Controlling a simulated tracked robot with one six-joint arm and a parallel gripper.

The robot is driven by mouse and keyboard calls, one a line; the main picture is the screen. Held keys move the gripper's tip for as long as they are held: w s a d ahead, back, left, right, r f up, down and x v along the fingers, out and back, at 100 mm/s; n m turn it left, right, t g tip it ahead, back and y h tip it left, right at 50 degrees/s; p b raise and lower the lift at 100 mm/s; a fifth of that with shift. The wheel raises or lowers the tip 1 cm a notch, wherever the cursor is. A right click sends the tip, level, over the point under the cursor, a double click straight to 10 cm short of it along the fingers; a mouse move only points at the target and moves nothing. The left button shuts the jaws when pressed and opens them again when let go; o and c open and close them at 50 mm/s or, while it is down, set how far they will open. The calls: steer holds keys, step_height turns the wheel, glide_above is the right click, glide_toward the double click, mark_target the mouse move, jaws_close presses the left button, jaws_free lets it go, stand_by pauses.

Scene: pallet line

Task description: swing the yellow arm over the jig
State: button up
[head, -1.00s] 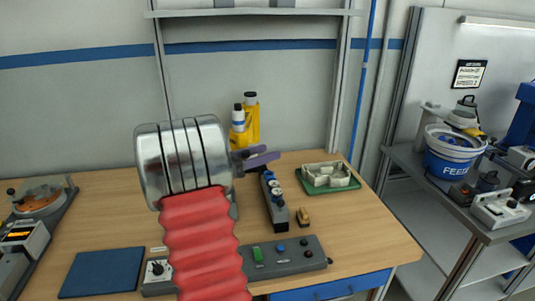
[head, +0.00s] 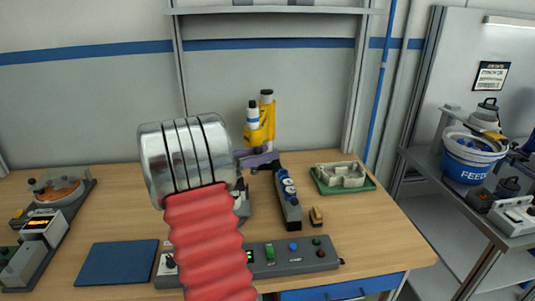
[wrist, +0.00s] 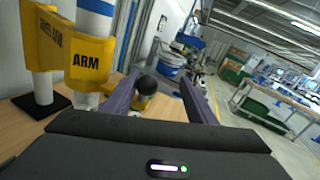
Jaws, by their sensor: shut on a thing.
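The yellow arm fixture (head: 267,122) stands at the back of the bench in the head view, with two yellow parts on posts. In the wrist view its yellow block lettered ARM (wrist: 88,62) is large at the left. My gripper (head: 272,158) has purple fingers and is in front of and below the yellow parts. In the wrist view a black ball knob (wrist: 147,87), with yellow below it, shows between the fingers. They are shut on this knob. The contact is partly hidden. I cannot tell for sure which piece is the jig; a dark strip with blue knobs (head: 288,200) lies right of my gripper.
A green tray with a pale casting (head: 344,175) sits at the right rear. A grey control box (head: 292,257) lies along the bench front, with a blue mat (head: 116,262) to its left. A blue FEED bucket (head: 470,158) stands on the right side bench.

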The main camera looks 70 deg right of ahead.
steer(key=shift+v, duration=0.9)
